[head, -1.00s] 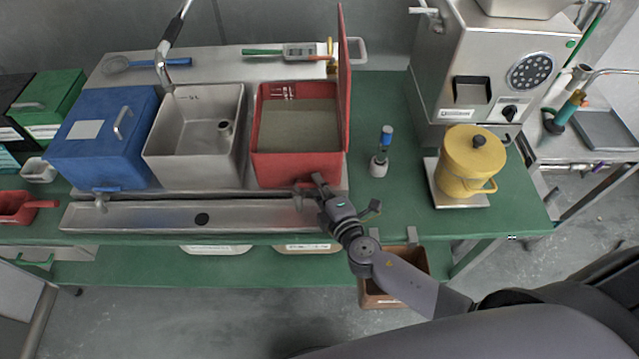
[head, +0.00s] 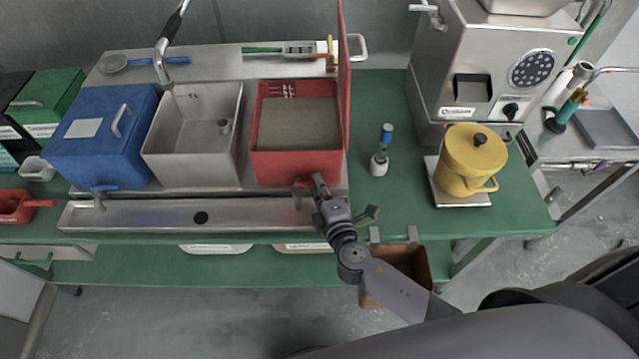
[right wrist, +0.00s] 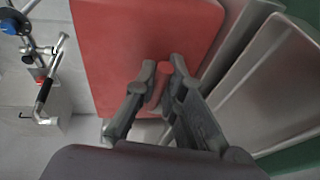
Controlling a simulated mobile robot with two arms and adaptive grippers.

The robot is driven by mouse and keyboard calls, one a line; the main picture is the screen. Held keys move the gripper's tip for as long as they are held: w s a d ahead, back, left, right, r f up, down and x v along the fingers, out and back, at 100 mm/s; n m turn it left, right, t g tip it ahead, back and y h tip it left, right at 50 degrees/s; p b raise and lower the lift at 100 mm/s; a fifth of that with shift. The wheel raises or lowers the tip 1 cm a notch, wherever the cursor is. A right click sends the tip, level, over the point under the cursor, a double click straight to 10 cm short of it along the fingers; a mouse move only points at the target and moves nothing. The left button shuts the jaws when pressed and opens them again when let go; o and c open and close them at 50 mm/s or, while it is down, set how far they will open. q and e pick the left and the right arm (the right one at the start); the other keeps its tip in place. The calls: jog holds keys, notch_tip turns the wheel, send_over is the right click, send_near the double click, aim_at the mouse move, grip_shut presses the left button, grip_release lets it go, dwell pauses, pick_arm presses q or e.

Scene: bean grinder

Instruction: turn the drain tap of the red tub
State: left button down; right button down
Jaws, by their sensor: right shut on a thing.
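The red tub (head: 297,165) stands at the back edge of the steel trough, its red lid raised upright on its right side. It holds greyish-brown contents. My right gripper (head: 312,188) is at the tub's lower front. In the right wrist view, the red tub wall (right wrist: 140,40) fills the upper middle. There my right gripper (right wrist: 163,75) is shut on the small red handle of the drain tap (right wrist: 156,92), between its fingertips. The tap's spout is mostly hidden by the gripper. My left gripper is not in view.
A steel trough (head: 160,219) runs below the tubs. A grey sink tub (head: 193,170) and a blue tub (head: 100,150) with its own tap stand to the left. A bottle (head: 380,163) and a yellow pot (head: 470,160) stand on the green bench to the right.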

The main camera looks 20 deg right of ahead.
jog(key=h, duration=0.1)
jog(key=m+h+b, duration=0.1)
jog(key=m, duration=0.1)
jog(key=shift+s+a+f+h+b, duration=0.3)
jog(key=shift+s+h+b, duration=0.1)
jog(key=shift+s+a+r+m+g+h+b, duration=0.15)
jog(key=shift+m+h+b, duration=0.15)
jog(key=shift+h, duration=0.15)
jog(key=shift+s+d+r+m+g+h+b, duration=0.15)
jog(key=shift+m+h+b, duration=0.15)
jog(key=shift+h, duration=0.15)
jog(key=shift+a, duration=0.1)
jog(key=c, duration=1.9)
grip_release()
jog(key=v, duration=1.2)
